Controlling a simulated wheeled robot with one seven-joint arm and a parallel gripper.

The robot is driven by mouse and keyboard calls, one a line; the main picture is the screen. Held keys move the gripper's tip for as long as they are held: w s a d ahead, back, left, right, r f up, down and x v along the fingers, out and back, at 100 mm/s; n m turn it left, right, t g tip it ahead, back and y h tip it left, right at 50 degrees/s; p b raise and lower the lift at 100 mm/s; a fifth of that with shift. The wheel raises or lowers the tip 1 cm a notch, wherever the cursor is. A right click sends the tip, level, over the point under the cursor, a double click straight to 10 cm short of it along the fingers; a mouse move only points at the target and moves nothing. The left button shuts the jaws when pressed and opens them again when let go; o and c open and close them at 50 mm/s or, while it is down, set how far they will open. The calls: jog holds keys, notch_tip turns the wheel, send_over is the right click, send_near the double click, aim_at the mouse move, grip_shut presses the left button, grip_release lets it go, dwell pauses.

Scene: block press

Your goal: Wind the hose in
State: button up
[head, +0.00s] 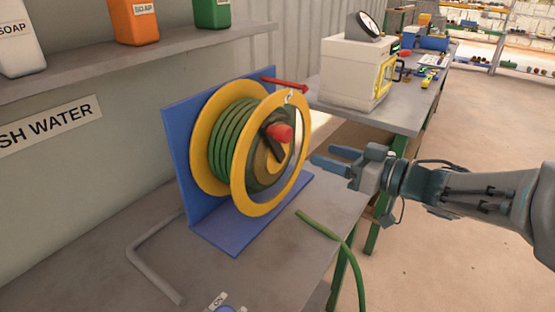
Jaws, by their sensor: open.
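A hose reel with yellow discs (243,204) stands upright on a blue bracket (183,137) on the grey bench. Green hose (225,138) is wound on its drum. A red crank knob (280,132) sticks out from the near disc on a dark arm. A loose length of green hose (338,240) lies on the bench in front of the reel and hangs over the edge. My gripper (330,158) comes in from the right, open and empty. It appears just right of the reel's near disc, below and right of the knob. I cannot tell whether it touches anything.
A red lever (285,84) sits behind the reel's top. A grey bent pipe (150,262) lies at the bench's left. A shelf (100,72) with bottles runs above. A white machine (350,72) stands on another table behind. Open floor lies to the right.

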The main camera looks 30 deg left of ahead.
aim_at(289, 136)
jog(key=a+b, duration=0.1)
jog(key=a, duration=0.3)
jog(key=a+r+n+b, duration=0.1)
jog(key=a, duration=0.3)
jog(key=w+a+n, duration=0.1)
jog(key=a, duration=0.4)
jog(key=shift+w+r+y+b, duration=0.1)
jog(key=shift+r+y+b, duration=0.3)
jog(key=c, duration=0.9)
jog(key=o, duration=0.9)
